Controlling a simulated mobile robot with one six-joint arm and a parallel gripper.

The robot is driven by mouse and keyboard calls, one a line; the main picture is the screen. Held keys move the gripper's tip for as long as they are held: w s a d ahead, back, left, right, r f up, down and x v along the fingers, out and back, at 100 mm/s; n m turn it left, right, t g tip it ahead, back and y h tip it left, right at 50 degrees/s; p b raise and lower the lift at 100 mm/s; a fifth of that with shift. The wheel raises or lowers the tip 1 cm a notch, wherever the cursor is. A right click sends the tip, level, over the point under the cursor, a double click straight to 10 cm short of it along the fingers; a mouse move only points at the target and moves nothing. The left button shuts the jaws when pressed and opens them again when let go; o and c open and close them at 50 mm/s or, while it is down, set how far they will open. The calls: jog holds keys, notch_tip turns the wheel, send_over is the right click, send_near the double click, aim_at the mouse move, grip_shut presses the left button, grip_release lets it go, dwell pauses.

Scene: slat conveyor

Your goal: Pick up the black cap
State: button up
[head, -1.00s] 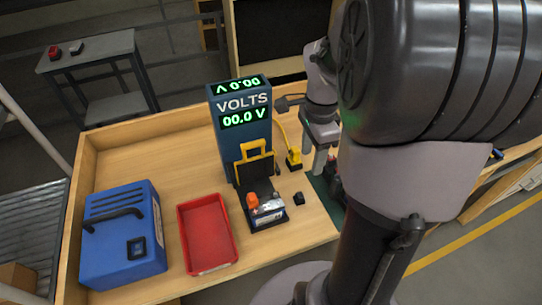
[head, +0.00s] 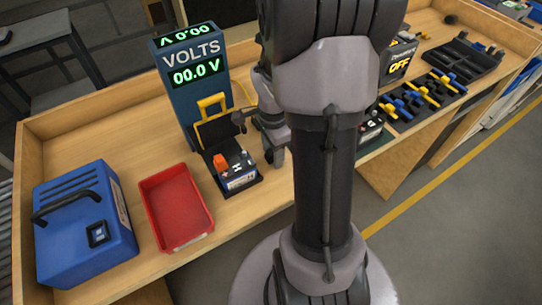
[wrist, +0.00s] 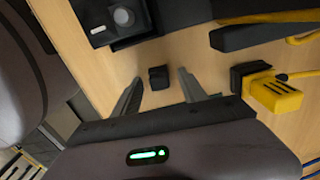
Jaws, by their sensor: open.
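The black cap (wrist: 158,77) is a small dark block on the wooden bench top in the wrist view. My gripper (wrist: 161,78) is open, with one finger on each side of the cap and a gap on both sides. In the head view my gripper (head: 272,158) is low over the bench, just right of the battery (head: 236,172). The cap is hidden there behind my gripper and arm. The battery has an orange cap (head: 220,161) on one terminal. Its bare grey round terminal (wrist: 123,17) seems to show at the wrist view's top left.
A yellow-and-black clamp (wrist: 270,92) lies close to the right finger. The voltmeter (head: 186,85) stands behind the battery. A red tray (head: 176,205) and a blue box (head: 85,225) are to the left. Yellow and blue tools (head: 425,95) lie to the right.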

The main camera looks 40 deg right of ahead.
grip_shut()
jog(key=shift+r, duration=0.15)
